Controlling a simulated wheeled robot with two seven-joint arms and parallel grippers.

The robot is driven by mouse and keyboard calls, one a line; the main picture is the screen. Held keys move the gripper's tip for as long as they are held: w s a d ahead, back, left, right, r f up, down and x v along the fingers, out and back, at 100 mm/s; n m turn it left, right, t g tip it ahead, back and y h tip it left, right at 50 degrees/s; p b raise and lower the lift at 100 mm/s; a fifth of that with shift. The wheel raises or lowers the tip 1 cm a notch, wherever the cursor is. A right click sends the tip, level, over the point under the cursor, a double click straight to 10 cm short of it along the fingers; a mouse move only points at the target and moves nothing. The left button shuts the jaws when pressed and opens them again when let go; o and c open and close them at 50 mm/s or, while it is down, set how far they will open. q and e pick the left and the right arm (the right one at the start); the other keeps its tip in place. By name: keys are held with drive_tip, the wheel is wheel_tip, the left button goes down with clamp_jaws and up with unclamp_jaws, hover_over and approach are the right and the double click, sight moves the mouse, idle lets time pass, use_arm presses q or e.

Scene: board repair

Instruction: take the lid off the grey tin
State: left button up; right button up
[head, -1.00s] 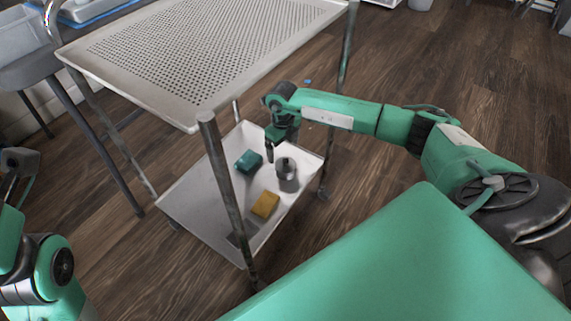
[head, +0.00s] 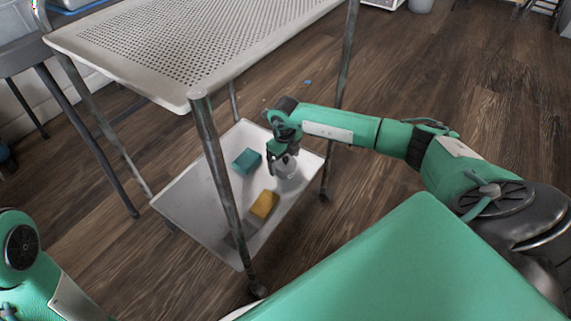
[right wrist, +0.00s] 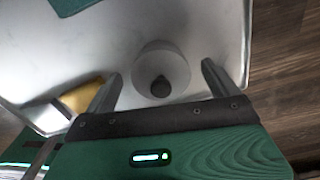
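The grey tin (head: 288,170) stands on the lower shelf of the cart, partly hidden by my right gripper in the head view. In the right wrist view the tin (right wrist: 160,58) is seen from above, round and pale, with a dark knob (right wrist: 160,87) on its lid. My right gripper (head: 279,160) is over the tin. In the right wrist view its two fingers (right wrist: 162,72) are spread, one on each side of the lid knob, with a gap to it on both sides. My left gripper is out of view; only part of my left arm shows.
The lower shelf (head: 195,208) also holds a teal block (head: 247,161) and a yellow sponge-like block (head: 264,204). A dark flat piece (head: 240,232) lies near its front corner. The perforated upper shelf (head: 190,45) and a front post (head: 222,175) stand close by.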

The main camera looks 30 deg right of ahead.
drive_tip(key=c, duration=1)
